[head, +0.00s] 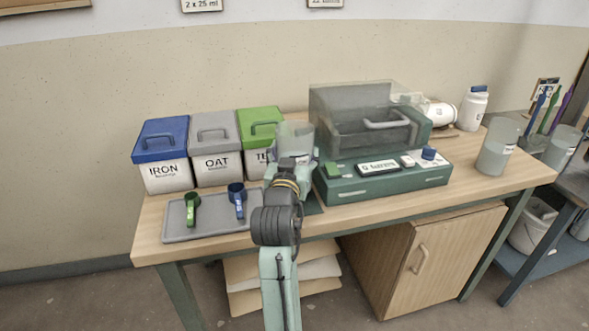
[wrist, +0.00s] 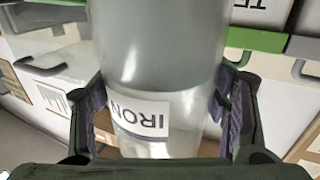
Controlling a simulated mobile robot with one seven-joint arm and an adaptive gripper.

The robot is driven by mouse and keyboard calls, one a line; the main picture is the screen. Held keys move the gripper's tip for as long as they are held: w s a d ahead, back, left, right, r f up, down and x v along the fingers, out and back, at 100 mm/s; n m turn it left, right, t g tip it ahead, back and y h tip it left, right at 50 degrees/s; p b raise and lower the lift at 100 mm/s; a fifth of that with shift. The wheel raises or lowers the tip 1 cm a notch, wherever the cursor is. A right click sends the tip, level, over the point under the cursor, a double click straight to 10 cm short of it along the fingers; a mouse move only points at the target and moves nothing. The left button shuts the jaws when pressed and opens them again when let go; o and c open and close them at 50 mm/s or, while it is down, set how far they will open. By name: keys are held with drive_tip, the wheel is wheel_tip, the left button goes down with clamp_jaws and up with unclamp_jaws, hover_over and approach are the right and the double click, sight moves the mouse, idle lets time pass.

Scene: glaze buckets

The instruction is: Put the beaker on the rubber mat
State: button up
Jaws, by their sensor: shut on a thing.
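A clear beaker (head: 294,134) is held in my gripper (head: 290,165), in front of the green-lidded bin and left of the green machine. In the wrist view the beaker (wrist: 160,80) stands between the two fingers (wrist: 170,112), which press its sides. Its label reads IRON, upside down in that view, and the part of it above the label looks grey. A dark green patch (head: 314,203), likely the rubber mat, shows on the table just right of my arm. My arm hides much of it. I cannot tell the gap between beaker and table.
Bins with blue (head: 161,138), grey (head: 212,132) and green (head: 260,125) lids stand behind. A grey tray (head: 215,222) with green and blue scoops lies left. The green machine (head: 382,178) with a clear cover stands right. Another beaker (head: 497,150) stands at the table's right end.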

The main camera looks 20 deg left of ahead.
drive_tip(key=shift+f, duration=1.9)
drive_tip(key=shift+f, duration=0.15)
drive_tip(key=o, duration=1.6)
drive_tip(key=shift+f, duration=0.1)
drive_tip(key=shift+r, duration=0.2)
drive_tip(key=v, duration=1.2)
